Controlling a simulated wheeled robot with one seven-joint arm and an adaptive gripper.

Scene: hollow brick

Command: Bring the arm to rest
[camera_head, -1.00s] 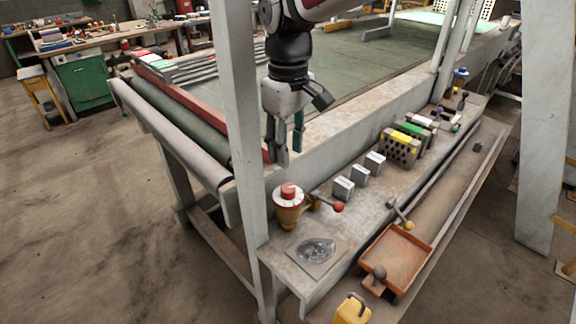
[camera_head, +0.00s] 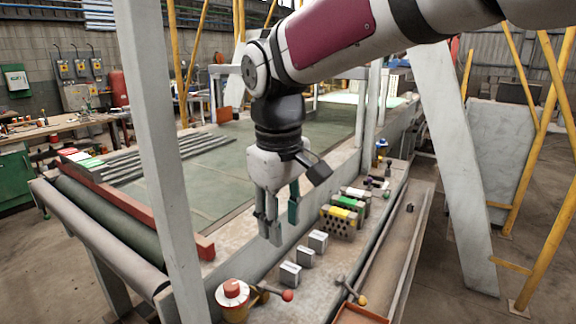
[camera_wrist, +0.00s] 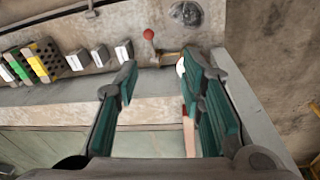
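My gripper (camera_head: 278,222) hangs fingers down from my arm above the long worktable, beside the narrow ledge along its side. In the wrist view, my gripper's (camera_wrist: 160,92) two green-padded fingers stand well apart, with nothing between them. Three small grey blocks (camera_head: 290,274) sit on the ledge below and near the fingers, apart from them as far as I can tell.
A red and yellow device (camera_head: 232,298) stands on the ledge near a red-knobbed lever (camera_head: 287,295). Holed bricks (camera_head: 338,222) with yellow and green tops sit farther along. A grey post (camera_head: 168,130) rises at left; a wider one (camera_head: 448,160) stands right.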

